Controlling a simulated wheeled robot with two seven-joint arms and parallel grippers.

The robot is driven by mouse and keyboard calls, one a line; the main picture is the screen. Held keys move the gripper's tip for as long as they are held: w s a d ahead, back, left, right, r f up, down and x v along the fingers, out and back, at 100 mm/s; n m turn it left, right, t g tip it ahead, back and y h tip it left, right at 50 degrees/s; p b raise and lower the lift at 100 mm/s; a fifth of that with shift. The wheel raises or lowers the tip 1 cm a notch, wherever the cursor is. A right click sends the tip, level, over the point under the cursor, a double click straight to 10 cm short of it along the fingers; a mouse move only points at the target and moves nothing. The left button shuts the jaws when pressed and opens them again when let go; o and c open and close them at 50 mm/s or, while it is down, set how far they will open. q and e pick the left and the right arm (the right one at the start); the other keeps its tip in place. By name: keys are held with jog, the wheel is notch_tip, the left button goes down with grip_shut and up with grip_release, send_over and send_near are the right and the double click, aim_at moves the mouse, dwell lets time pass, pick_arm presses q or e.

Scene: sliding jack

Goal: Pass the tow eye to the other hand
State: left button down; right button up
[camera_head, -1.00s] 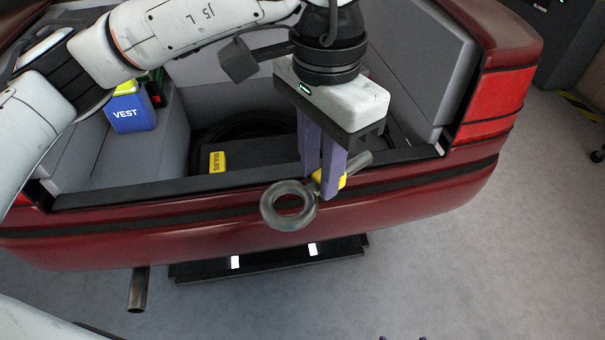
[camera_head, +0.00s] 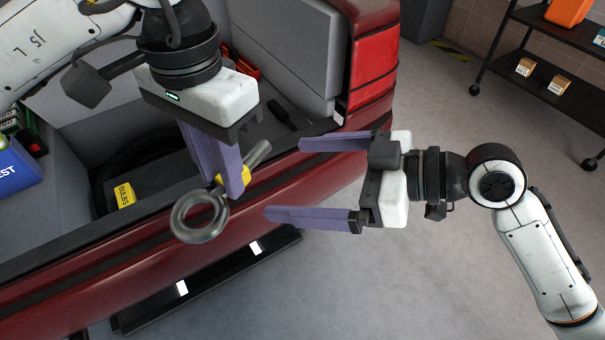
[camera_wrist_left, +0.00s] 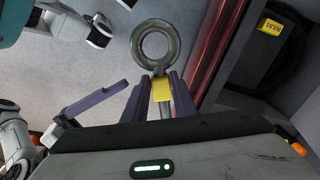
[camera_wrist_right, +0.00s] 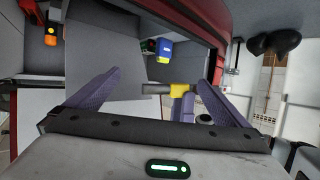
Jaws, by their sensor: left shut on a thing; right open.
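The tow eye is a dark metal ring (camera_head: 178,215) with a straight shank (camera_head: 259,152) and a yellow band (camera_head: 246,176). My left gripper (camera_head: 232,190) points down and is shut on it at the band, outside the red car's rear edge. The ring hangs out to the lower left, the shank to the upper right. The ring also shows in the left wrist view (camera_wrist_left: 137,45). My right gripper (camera_head: 283,178) is open and empty, fingers pointing left, just right of the shank and apart from it. In the right wrist view, the shank (camera_wrist_right: 154,88) appears between its fingers.
The open trunk's red rear bumper (camera_head: 130,258) runs below and behind the tow eye. The trunk holds a yellow bulbs box (camera_head: 125,195) and a blue vest box (camera_head: 18,172). A dark shelf cart (camera_head: 545,85) stands at the far right.

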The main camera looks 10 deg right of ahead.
aim_at(216, 198)
jog(key=s+a+r+n+g, duration=0.1)
jog(key=s+r+n+g, duration=0.2)
jog(key=s+r+n, duration=0.25)
jog(key=shift+m+y, duration=0.4)
jog(key=shift+m, duration=0.05)
jog(key=x, duration=1.1)
jog(key=shift+s+a+r, duration=0.1)
jog(key=shift+s+a, duration=0.05)
jog(key=shift+a, duration=0.35)
jog(key=shift+c, duration=0.3)
jog(key=c, duration=0.7)
pick_arm(q)
jog(key=c, duration=1.8)
grip_release()
jog(key=shift+c, duration=0.2)
pick_arm(e)
jog(key=shift+c, duration=1.2)
pick_arm(q)
jog(key=o, duration=0.5)
